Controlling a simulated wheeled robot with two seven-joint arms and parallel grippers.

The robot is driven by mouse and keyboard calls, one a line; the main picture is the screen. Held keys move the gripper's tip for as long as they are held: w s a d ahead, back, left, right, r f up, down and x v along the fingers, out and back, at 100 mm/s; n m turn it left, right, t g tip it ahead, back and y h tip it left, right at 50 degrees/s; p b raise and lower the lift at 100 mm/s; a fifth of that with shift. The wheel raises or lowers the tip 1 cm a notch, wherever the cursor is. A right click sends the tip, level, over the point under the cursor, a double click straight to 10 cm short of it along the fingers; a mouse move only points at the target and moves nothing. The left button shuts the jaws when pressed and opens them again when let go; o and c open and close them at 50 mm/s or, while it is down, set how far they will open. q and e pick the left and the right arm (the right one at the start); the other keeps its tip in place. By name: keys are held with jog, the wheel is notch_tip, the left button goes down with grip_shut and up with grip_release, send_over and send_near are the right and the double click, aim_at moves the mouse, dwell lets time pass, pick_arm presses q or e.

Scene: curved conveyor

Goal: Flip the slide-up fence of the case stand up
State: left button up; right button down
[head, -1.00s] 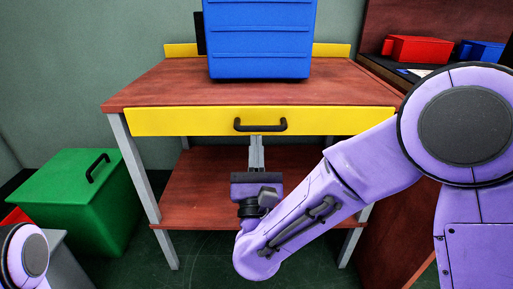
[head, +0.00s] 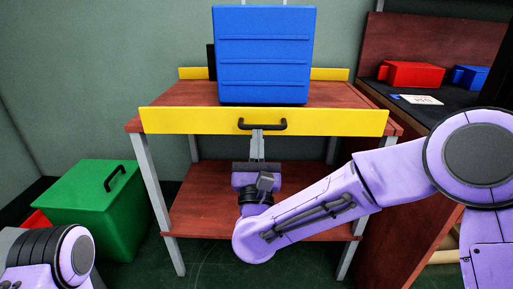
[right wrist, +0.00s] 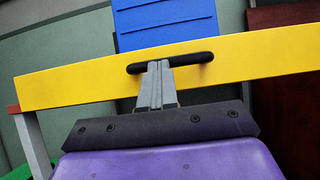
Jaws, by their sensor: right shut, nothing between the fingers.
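The case stand (head: 352,94) is a reddish-brown wooden table with grey legs. Its yellow slide-up fence (head: 190,121) runs along the front and now covers the tabletop's front edge, its top standing above it. A black bar handle (head: 279,125) is fixed at the fence's middle; it also shows in the right wrist view (right wrist: 203,57). My right gripper (head: 257,134) is shut and empty, its fingertips pointing up at the handle's underside from below. In the right wrist view the fingertips (right wrist: 158,68) meet the handle, overlapping it. My left gripper is out of view.
A blue case (head: 263,60) stands on the tabletop behind the fence. A lower wooden shelf (head: 195,215) lies below my right gripper. A green bin (head: 82,210) stands at left. At right, a dark-topped bench (head: 455,110) holds red (head: 413,74) and blue (head: 470,77) boxes.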

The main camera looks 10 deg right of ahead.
pick_arm(q)
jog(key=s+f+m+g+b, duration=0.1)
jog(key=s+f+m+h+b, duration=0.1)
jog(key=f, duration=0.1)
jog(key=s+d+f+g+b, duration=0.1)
jog(key=b, duration=0.1)
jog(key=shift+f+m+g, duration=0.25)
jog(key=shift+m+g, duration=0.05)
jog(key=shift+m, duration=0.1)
pick_arm(e)
jog(key=w+f+v, duration=0.1)
jog(key=f+v, duration=0.1)
jog(key=v, duration=1.1)
jog(key=shift+w+f, duration=0.2)
jog(key=shift+w, duration=0.15)
